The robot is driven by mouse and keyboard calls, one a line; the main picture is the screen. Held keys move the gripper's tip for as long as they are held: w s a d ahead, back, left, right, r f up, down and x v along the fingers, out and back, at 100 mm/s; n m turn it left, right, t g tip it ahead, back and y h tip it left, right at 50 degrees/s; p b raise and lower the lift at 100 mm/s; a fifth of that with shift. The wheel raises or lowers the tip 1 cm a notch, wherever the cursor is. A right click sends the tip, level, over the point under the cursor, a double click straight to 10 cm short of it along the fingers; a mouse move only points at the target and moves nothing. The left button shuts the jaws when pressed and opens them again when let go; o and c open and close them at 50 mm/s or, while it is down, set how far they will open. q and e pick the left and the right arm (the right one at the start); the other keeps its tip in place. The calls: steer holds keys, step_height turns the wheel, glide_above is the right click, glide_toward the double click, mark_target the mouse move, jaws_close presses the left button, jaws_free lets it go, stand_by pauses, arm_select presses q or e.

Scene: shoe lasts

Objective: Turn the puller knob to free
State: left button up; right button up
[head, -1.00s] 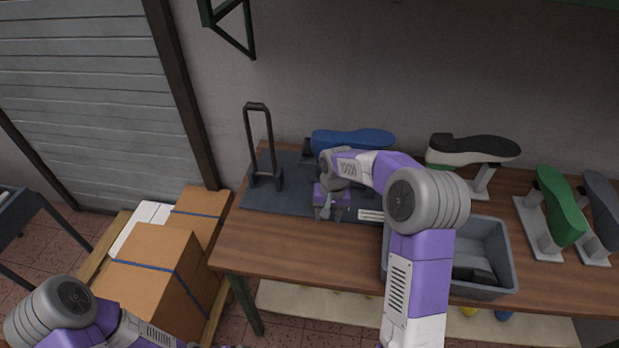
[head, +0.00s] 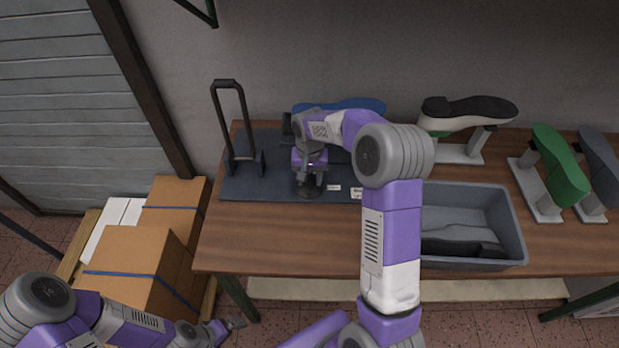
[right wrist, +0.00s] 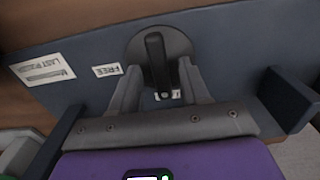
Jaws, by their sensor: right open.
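The puller knob (right wrist: 155,55) is a black bar handle on a round dark disc, set in the blue-grey panel (right wrist: 225,40). In the right wrist view its bar points toward a partly hidden white label between my fingers. A label reading FREE (right wrist: 107,70) lies to its left. My right gripper (right wrist: 160,85) is open, with one finger on each side of the bar; I cannot tell whether they touch it. In the head view my right gripper (head: 310,186) is over the knob's dark disc (head: 309,193). My left gripper (head: 226,328) is low at the bottom left, too small to read.
A black upright handle frame (head: 240,130) stands at the panel's left. A blue shoe last (head: 345,106) lies behind my right arm. A grey bin (head: 520,240) is at the right, with lasts on stands beyond. Cardboard boxes (head: 130,265) stand left of the table.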

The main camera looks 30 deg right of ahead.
jaws_close()
stand_by(0.5)
steer(key=m+p, duration=0.1)
steer(key=m, duration=0.3)
steer(key=m+p, duration=0.2)
steer(key=m, duration=0.2)
steer(key=shift+r+m, duration=0.1)
steer(key=shift+m, duration=0.2)
steer(key=m+p, duration=0.2)
steer(key=m, duration=0.2)
steer(key=shift+m+p, duration=0.3)
steer(key=shift+p, duration=0.05)
steer(key=m+p, duration=0.3)
steer(key=m, duration=0.1)
steer(key=shift+m, duration=0.3)
